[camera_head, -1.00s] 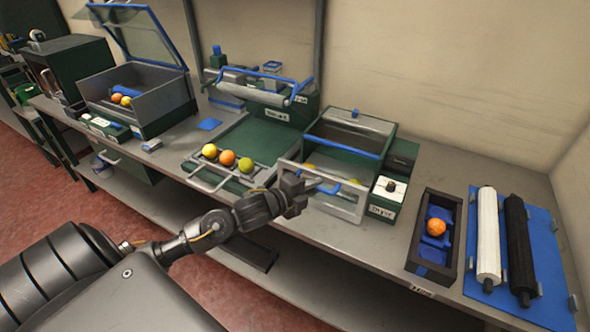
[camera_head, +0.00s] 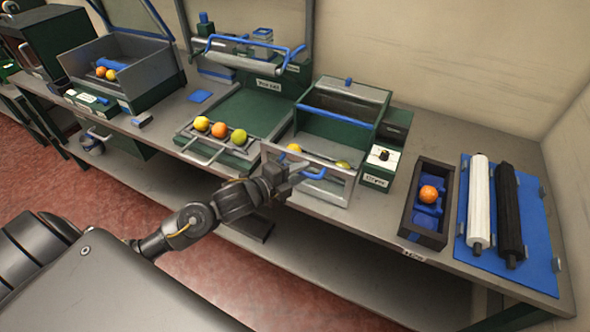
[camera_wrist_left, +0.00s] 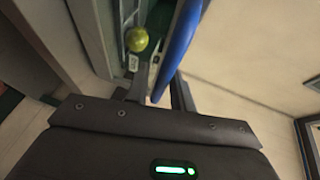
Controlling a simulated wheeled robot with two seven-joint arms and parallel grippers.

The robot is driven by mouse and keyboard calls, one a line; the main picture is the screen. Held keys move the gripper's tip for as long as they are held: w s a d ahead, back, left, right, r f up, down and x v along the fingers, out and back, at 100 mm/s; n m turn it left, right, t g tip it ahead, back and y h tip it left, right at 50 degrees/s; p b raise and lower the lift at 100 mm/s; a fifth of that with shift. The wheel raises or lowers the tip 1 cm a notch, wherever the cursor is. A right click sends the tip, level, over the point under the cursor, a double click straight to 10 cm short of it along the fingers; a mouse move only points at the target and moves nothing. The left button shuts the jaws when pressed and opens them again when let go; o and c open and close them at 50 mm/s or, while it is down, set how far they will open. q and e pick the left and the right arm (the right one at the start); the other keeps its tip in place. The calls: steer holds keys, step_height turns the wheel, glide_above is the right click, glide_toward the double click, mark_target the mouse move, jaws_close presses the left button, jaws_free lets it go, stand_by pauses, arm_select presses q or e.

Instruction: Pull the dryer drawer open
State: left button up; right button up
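The dryer (camera_head: 338,130) is a green box with a blue bar and a white labelled block (camera_head: 382,163) at its right. Its drawer (camera_head: 340,196) stands out toward me, with a pale framed front and a blue handle (camera_head: 316,175). Yellowish fruit (camera_head: 343,164) shows behind the front, and one (camera_wrist_left: 137,39) in the left wrist view. My left gripper (camera_head: 296,178) is at the handle. In the left wrist view the fingers (camera_wrist_left: 158,92) stand on either side of the blue handle (camera_wrist_left: 181,42) and appear closed on it; the contact is partly hidden. My right gripper is out of view.
Left of the dryer, a green tray (camera_head: 250,112) has a yellow, an orange and a green fruit at its front. To the right, a dark box (camera_head: 409,226) holds an orange, beside a blue mat (camera_head: 540,235) with rollers. The floor before the bench is clear.

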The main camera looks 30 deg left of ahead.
arm_select(q)
steer(key=shift+o, duration=0.7)
steer(key=shift+a, duration=0.15)
steer(key=b+v, duration=0.2)
steer(key=v, duration=0.8)
steer(key=shift+s, duration=0.35)
steer(key=shift+r, duration=0.1)
